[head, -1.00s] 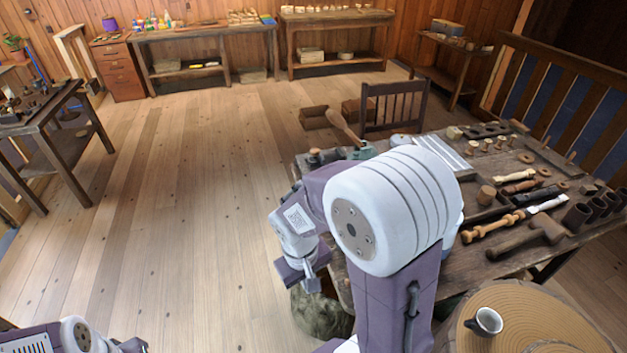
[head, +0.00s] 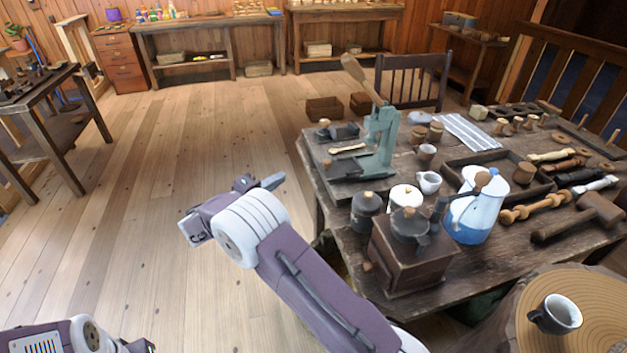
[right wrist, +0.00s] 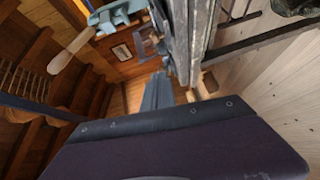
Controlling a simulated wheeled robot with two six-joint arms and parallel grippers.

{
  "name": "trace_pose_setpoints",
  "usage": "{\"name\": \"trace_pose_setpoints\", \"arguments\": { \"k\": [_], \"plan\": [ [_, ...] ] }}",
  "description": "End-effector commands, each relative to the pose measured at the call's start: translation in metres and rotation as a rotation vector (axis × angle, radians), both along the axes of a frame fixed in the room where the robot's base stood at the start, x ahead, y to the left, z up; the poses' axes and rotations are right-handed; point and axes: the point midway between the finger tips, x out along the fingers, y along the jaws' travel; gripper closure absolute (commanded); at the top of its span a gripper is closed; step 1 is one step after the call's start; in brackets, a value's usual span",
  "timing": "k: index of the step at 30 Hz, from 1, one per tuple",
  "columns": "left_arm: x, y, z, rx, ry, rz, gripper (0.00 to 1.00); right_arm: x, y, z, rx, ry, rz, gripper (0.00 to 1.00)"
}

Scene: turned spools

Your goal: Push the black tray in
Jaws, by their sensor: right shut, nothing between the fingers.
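A flat black tray-like piece (head: 341,168) lies at the left edge of the workbench, beside the base of the teal lever press (head: 382,135). Whether it overhangs the edge is hard to tell. A second dark, shallow tray (head: 462,180) with a raised rim lies mid-bench. My right gripper (head: 272,182) is shut and empty, out over the floor left of the bench and apart from both. In the right wrist view its fingers (right wrist: 158,92) point toward the far room, with the bench edge (right wrist: 183,40) beside them. My left gripper (head: 138,346) barely shows at the bottom left; its jaws are unclear.
A wooden grinder box (head: 405,262), a blue-white jug (head: 475,212), lidded pots and a white cup (head: 428,182) crowd the near bench. A round stand (head: 595,300) with a mug (head: 556,314) is at lower right. The floor left of the bench is open.

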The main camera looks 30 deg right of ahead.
Motion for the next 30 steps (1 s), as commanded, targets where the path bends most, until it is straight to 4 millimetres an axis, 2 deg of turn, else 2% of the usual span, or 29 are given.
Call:
{"name": "trace_pose_setpoints", "arguments": {
  "k": [5,8,19,24,30],
  "plan": [
    [0.0,0.0,0.002,0.0,-0.001,0.0,1.0,0.003,-0.006,0.002,-0.001,-0.002,0.0,1.0],
    [0.0,0.0,0.0,0.0,-0.001,0.0,1.0,0.008,-0.021,0.0,0.001,-0.001,-0.003,1.0],
    [0.0,0.0,-0.007,0.0,-0.001,0.0,1.0,0.038,-0.095,-0.009,0.001,0.001,-0.004,1.0],
    [0.0,0.0,-0.011,0.0,-0.001,0.0,1.0,0.028,-0.118,-0.012,0.001,0.003,-0.003,1.0],
    [0.0,0.0,-0.011,0.0,-0.001,0.0,1.0,0.023,-0.129,-0.013,0.002,0.002,-0.001,1.0]
  ]
}}
